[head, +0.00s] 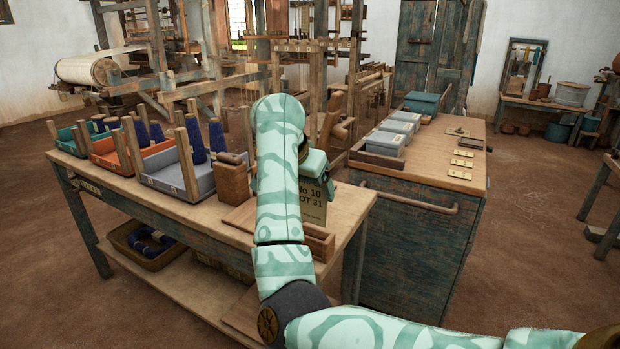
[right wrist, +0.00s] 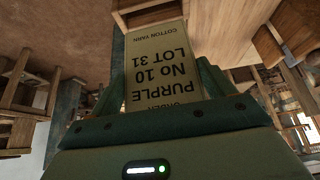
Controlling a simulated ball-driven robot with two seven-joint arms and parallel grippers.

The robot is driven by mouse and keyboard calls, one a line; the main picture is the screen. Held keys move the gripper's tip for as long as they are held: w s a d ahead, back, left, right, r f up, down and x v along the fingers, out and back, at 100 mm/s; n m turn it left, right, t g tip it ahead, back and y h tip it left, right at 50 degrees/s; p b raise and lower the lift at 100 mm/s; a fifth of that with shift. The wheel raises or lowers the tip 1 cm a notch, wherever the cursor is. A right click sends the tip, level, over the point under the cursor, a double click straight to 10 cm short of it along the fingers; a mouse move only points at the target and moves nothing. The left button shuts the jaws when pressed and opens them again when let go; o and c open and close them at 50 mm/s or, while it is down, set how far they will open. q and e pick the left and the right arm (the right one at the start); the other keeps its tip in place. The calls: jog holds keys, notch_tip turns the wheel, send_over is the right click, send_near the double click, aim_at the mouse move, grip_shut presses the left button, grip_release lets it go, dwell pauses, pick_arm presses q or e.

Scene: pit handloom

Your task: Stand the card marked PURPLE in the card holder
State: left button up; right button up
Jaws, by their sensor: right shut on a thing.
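The card marked PURPLE (head: 313,207) is tan with dark print. In the right wrist view the card (right wrist: 160,65) fills the middle, its print upside down and reading PURPLE, No 10, LOT 31, COTTON YARN. My right gripper (head: 318,180) is shut on its upper part; the fingers (right wrist: 160,90) show on both sides of it. A wooden block that looks like the card holder (head: 319,241) sits at the bench's right end, just below the card. Wood (right wrist: 148,12) also shows at the card's lower edge. I cannot tell whether the card is in a slot. My left gripper is not in view.
Teal, orange and grey trays (head: 158,183) with pegs and blue cones stand along the bench (head: 130,190). A wooden block (head: 233,184) stands left of my arm. A cabinet (head: 415,235) behind right carries grey boxes (head: 384,142) and small labels (head: 461,163).

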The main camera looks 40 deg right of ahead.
aim_at(308, 213)
jog(key=shift+w+f, duration=0.1)
jog(key=shift+f, duration=1.15)
jog(key=shift+f+b, duration=0.5)
jog(key=shift+f, duration=0.25)
jog(key=shift+f+b, duration=0.4)
jog(key=shift+f, duration=0.2)
jog(key=shift+f+b, duration=0.55)
jog(key=shift+f, duration=0.05)
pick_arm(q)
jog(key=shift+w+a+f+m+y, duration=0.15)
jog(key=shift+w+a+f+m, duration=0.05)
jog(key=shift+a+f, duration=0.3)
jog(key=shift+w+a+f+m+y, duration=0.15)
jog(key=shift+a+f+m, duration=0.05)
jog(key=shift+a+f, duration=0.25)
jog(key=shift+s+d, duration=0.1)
